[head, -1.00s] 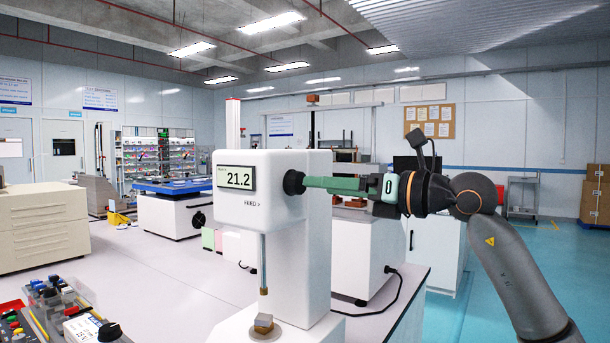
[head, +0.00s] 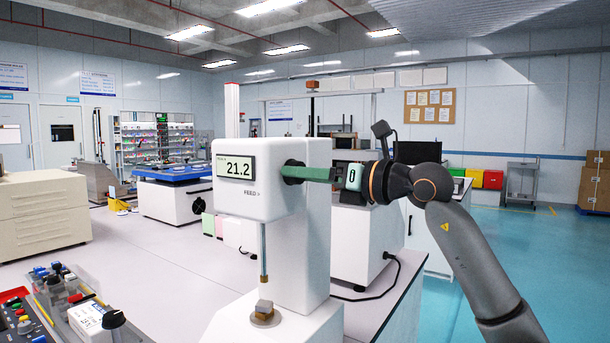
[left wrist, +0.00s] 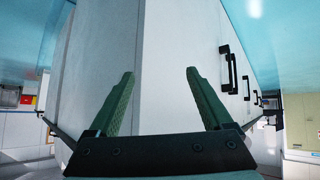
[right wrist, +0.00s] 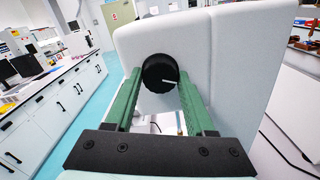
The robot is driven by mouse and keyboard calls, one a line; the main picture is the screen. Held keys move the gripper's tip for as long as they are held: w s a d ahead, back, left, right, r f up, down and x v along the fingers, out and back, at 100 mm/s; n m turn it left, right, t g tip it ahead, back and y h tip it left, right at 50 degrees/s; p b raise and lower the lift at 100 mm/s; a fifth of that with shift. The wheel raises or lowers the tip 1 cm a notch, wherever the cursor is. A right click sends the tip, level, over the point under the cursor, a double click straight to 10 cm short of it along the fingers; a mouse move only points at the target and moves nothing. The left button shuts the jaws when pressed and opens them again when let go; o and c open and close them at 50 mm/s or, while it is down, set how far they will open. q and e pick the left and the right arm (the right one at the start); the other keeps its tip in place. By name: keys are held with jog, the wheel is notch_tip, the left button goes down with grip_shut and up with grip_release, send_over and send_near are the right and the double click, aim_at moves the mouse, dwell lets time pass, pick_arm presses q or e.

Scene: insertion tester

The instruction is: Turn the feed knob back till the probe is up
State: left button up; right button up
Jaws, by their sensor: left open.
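The white tester (head: 315,225) stands on the bench, and its display (head: 236,167) reads 21.2. The black feed knob (head: 292,172) is on its right side; in the right wrist view the knob (right wrist: 160,73) faces me, with a white mark pointing right. My right gripper (head: 309,173) is at the knob, its green fingers (right wrist: 160,78) on either side of it and closed in against it. The thin probe (head: 263,250) hangs under the head, its lower end at or very near a small block (head: 264,306); any gap is too small to tell. My left gripper (left wrist: 160,78) is open and empty.
A black cable (head: 375,290) runs on the bench behind the tester. White cabinet fronts with dark handles (left wrist: 228,70) are near my left gripper.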

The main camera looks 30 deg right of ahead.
grip_shut()
dwell(1.3)
jog(key=o, duration=0.6)
grip_release()
jog(key=shift+c, duration=0.2)
jog(key=b+v, duration=0.4)
jog(key=v, duration=0.8)
jog(key=shift+s, duration=0.25)
